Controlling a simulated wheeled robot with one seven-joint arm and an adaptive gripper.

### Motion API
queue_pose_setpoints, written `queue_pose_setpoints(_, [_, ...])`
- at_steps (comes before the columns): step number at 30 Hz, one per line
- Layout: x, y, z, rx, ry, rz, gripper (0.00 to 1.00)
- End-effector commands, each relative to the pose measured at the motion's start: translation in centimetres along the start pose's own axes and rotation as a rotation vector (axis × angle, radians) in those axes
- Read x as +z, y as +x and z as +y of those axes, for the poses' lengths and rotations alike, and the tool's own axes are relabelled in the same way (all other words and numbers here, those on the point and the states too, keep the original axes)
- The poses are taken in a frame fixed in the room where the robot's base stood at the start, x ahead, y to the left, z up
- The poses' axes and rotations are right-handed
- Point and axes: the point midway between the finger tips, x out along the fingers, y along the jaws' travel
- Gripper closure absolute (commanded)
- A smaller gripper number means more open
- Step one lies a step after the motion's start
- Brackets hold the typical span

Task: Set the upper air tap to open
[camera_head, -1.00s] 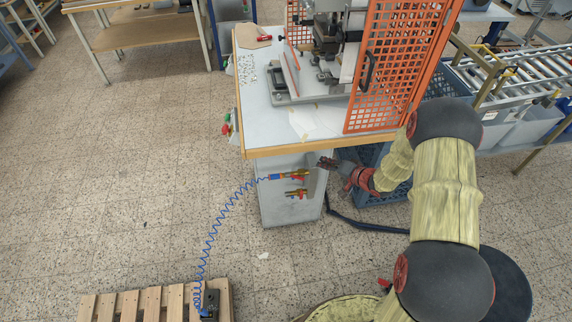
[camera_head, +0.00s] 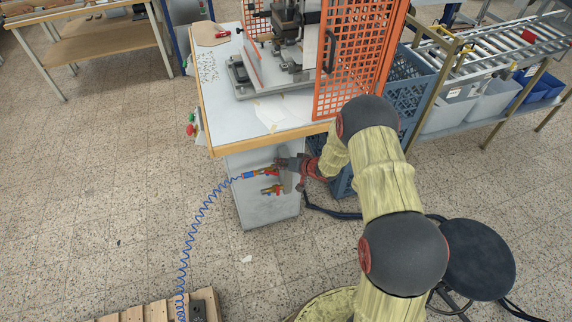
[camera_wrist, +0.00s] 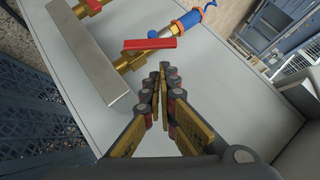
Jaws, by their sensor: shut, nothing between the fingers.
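The upper air tap (camera_head: 265,171) is a brass valve on the side of the machine cabinet, with a blue hose coupling (camera_wrist: 187,20) at its outer end. In the wrist view its red lever (camera_wrist: 150,43) lies at a slant to the brass body. My gripper (camera_wrist: 163,72) is shut and empty, its fingertips just below the lever in the picture. I cannot tell whether they touch it. In the head view my gripper (camera_head: 279,164) is beside the upper tap and partly covers it. The lower tap (camera_head: 270,189) sits beneath, also with a red lever (camera_wrist: 94,5).
A metal bar (camera_wrist: 92,50) carries both taps on the grey cabinet (camera_head: 265,210). A coiled blue hose (camera_head: 197,225) hangs left towards a pallet (camera_head: 155,312). The tabletop (camera_head: 222,105) overhangs the taps. Blue crates (camera_wrist: 30,120) stand close by. The floor left is open.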

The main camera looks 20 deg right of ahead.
Motion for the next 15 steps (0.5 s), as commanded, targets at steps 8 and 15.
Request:
queue_pose_setpoints(8, [1.23, 1.39, -0.08, -0.001, -0.001, 0.003, 1.00])
queue_pose_setpoints(15, [1.22, 1.38, -0.11, -0.001, -0.001, 0.003, 1.00])
